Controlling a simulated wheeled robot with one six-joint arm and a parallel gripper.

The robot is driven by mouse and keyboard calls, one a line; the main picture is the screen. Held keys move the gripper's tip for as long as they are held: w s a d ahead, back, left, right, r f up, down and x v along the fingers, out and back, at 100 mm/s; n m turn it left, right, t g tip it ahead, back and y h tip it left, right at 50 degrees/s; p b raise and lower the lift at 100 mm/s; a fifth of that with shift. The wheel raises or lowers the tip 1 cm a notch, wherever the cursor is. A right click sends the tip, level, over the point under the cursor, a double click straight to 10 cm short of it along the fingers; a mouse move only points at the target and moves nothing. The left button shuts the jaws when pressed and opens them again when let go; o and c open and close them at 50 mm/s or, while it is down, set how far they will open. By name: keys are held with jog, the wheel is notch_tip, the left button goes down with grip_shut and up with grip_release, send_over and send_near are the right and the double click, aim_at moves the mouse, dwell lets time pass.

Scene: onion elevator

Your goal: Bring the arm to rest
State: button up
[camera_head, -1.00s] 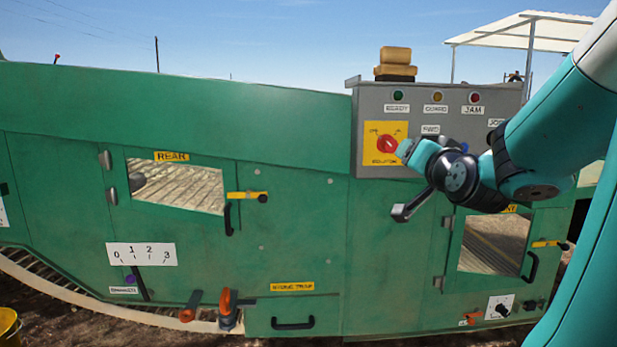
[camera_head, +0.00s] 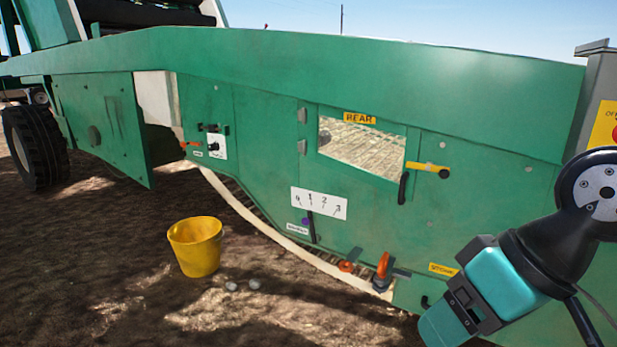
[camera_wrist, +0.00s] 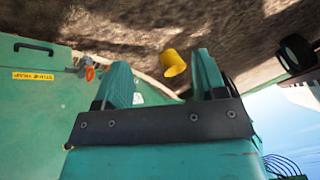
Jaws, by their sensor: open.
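My gripper (camera_wrist: 161,72) shows in the wrist view with its two teal fingers apart and nothing between them. In the head view my gripper (camera_head: 447,322) hangs at the lower right, tilted down to the left, in front of the green machine (camera_head: 240,120). The arm's black wrist joint is above it at the right edge. The fingertips are partly cut off by the bottom of the picture. The gripper looks clear of the machine's panels, though the exact gap cannot be told.
A yellow bucket (camera_head: 195,247) stands on the dirt left of the machine, with small pale round objects (camera_head: 242,285) beside it. An orange handle (camera_head: 381,266) and a yellow door latch (camera_head: 428,168) stick out from the machine. Open ground lies at the lower left.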

jog(key=s+a+n+g, duration=0.2)
jog(key=s+n+g, duration=0.1)
jog(key=s, duration=0.2)
notch_tip(320, 180, up, 36)
jog(key=p, duration=3.7)
jog(key=shift+w+d+m+t+h, duration=0.15)
jog(key=shift+d+m+t+h, duration=0.15)
jog(key=shift+m, duration=0.1)
